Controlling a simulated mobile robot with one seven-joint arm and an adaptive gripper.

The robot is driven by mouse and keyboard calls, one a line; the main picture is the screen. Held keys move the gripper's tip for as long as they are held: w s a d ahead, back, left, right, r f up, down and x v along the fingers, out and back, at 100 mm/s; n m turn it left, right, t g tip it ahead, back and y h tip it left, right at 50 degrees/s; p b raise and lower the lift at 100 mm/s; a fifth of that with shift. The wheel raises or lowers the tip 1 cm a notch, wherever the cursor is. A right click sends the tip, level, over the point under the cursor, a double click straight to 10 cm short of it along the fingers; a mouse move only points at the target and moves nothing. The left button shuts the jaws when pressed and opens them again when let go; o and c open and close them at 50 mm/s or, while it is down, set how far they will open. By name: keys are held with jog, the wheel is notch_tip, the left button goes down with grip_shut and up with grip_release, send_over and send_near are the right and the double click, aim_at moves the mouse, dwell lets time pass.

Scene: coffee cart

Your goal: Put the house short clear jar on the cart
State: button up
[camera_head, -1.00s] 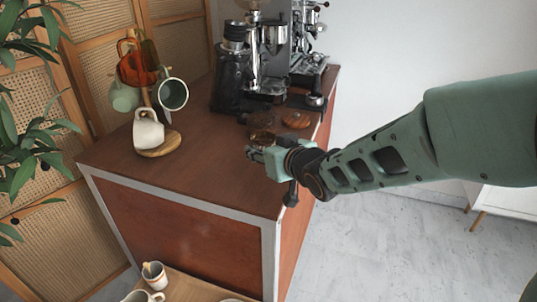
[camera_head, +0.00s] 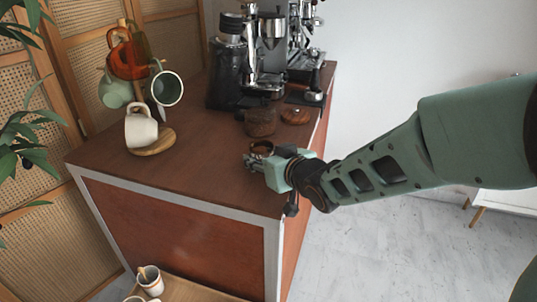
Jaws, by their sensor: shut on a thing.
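My gripper (camera_head: 262,161) is shut on a small, short round vessel (camera_head: 262,147), which I take to be the clear jar; brown shows inside its rim. Its lower part is hidden behind the fingers. It is over the right part of the brown top of the cart (camera_head: 205,165), near the right edge. I cannot tell whether its base touches the top. A brown-looking glass jar (camera_head: 260,123) stands just behind it, apart from my gripper.
A round wooden lid or disc (camera_head: 296,116) lies behind, right of the glass jar. The grinder (camera_head: 228,70) and espresso machine (camera_head: 300,60) fill the back. A mug stand (camera_head: 157,142) with several mugs is at left. The front middle is clear. A cup (camera_head: 151,281) sits lower down.

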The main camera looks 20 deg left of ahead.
jog(key=shift+f, duration=0.1)
jog(key=o, duration=1.3)
jog(key=shift+f, duration=0.1)
jog(key=shift+s+d+r+p, duration=0.2)
jog(key=shift+r+p, duration=0.15)
jog(key=shift+r, duration=0.15)
jog(key=p+v, duration=0.5)
jog(key=v, duration=0.5)
jog(key=shift+w+d+r, duration=0.1)
jog(key=shift+s+d+p, duration=0.3)
jog(key=shift+s+d, duration=0.1)
jog(key=shift+d, duration=0.05)
